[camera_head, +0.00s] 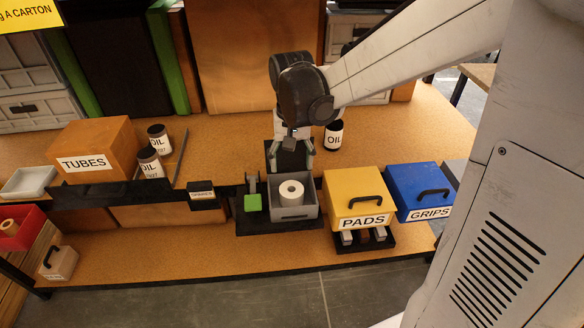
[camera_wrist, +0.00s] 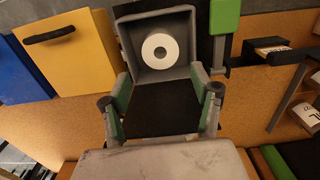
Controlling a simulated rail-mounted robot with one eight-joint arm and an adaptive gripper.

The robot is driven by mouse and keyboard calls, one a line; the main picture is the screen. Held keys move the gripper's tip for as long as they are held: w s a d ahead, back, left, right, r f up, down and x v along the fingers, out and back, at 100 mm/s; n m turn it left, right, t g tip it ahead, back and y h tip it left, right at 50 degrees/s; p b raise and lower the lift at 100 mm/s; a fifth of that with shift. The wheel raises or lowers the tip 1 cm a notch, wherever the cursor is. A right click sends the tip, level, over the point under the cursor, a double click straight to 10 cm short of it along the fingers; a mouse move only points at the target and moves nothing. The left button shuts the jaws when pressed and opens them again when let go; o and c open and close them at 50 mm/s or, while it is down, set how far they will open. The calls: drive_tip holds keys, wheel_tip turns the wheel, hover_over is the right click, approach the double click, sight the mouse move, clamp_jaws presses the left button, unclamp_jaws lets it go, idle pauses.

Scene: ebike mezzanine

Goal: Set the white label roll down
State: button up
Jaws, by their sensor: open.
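The white label roll (camera_head: 291,191) stands upright inside a small grey open box (camera_head: 294,212), with its dark core hole facing up. In the wrist view the roll (camera_wrist: 160,47) sits near the middle of the grey box (camera_wrist: 185,73). My gripper (camera_head: 290,168) is just behind the box in the head view. In the wrist view my gripper (camera_wrist: 162,97) has its two green-and-grey fingers spread wide, with nothing between them but a dark surface. The fingers are apart from the roll.
A yellow PADS box (camera_head: 355,192) and a blue GRIPS box (camera_head: 420,185) stand right of the grey box. A green block on a bracket (camera_head: 252,201) is close on its left. OIL cans (camera_head: 333,135) and a TUBES box (camera_head: 93,150) stand on the bench behind.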

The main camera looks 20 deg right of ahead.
drive_tip(key=s+r+n+t, duration=0.1)
drive_tip(key=s+r+t, duration=0.2)
drive_tip(key=s, duration=0.5)
drive_tip(key=s+r+n+t, duration=0.1)
drive_tip(key=s+r+t, duration=0.3)
drive_tip(key=s+r, duration=0.2)
drive_tip(key=shift+s+r+n, duration=0.25)
drive_tip(key=shift+s+n, duration=0.05)
drive_tip(key=shift+s, duration=0.7)
idle(0.4)
